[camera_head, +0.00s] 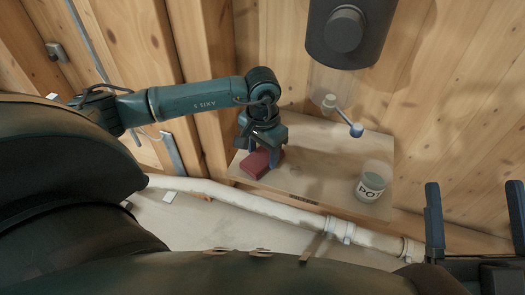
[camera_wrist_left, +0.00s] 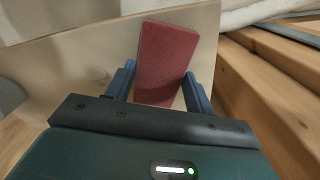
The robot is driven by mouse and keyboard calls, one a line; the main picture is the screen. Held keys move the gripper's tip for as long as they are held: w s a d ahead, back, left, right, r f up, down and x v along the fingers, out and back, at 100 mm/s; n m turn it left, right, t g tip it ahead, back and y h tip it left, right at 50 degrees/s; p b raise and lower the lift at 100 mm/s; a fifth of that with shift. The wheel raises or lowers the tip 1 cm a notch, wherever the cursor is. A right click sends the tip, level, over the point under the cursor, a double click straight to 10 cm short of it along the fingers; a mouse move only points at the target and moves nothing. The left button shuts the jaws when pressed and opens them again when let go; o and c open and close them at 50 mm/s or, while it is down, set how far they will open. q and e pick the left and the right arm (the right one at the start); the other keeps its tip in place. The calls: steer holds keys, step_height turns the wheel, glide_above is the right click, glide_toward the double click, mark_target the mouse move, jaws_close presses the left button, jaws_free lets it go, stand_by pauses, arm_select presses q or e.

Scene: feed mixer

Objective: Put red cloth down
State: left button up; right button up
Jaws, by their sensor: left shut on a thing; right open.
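The red cloth (camera_head: 255,165) is a folded, block-like piece at the left end of the wooden shelf (camera_head: 310,192). My left gripper (camera_head: 264,153) points down over the cloth and is shut on it. In the left wrist view the cloth (camera_wrist_left: 167,58) sits between the two blue fingers (camera_wrist_left: 160,88), with its far part sticking out beyond them. The pale shelf board (camera_wrist_left: 85,60) is behind it; I cannot tell whether the cloth touches it. My right gripper (camera_head: 475,222) is open and empty at the right edge of the head view.
A jar with partly visible lettering (camera_head: 371,185) stands at the shelf's right end. A white pipe (camera_head: 260,205) runs along the front. The shelf's middle is clear.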

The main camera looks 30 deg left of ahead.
mark_target(263, 156)
arm_select(q)
steer(key=o, duration=0.6)
steer(key=shift+f, duration=0.1)
steer(key=o, duration=0.4)
arm_select(e)
steer(key=shift+r, duration=0.1)
steer(key=shift+r, duration=0.1)
arm_select(q)
steer(key=shift+r+p, duration=0.3)
step_height(263, 156, up, 7)
steer(key=p, duration=0.2)
steer(key=shift+p, duration=0.4)
steer(key=shift+r+p, duration=0.75)
steer(key=shift+r, duration=1.65)
arm_select(e)
steer(key=shift+s+f+m+g+h, duration=0.15)
steer(key=shift+f+m+g+h, duration=0.15)
steer(key=shift+f+h, duration=0.3)
steer(key=shift+s+f+m+g+h, duration=0.2)
steer(key=shift+f+m+h, duration=0.25)
steer(key=shift+f, duration=0.25)
steer(key=shift+s+f+m+g+h, duration=0.2)
steer(key=shift+f+m+h, duration=0.2)
steer(key=shift+f, duration=0.25)
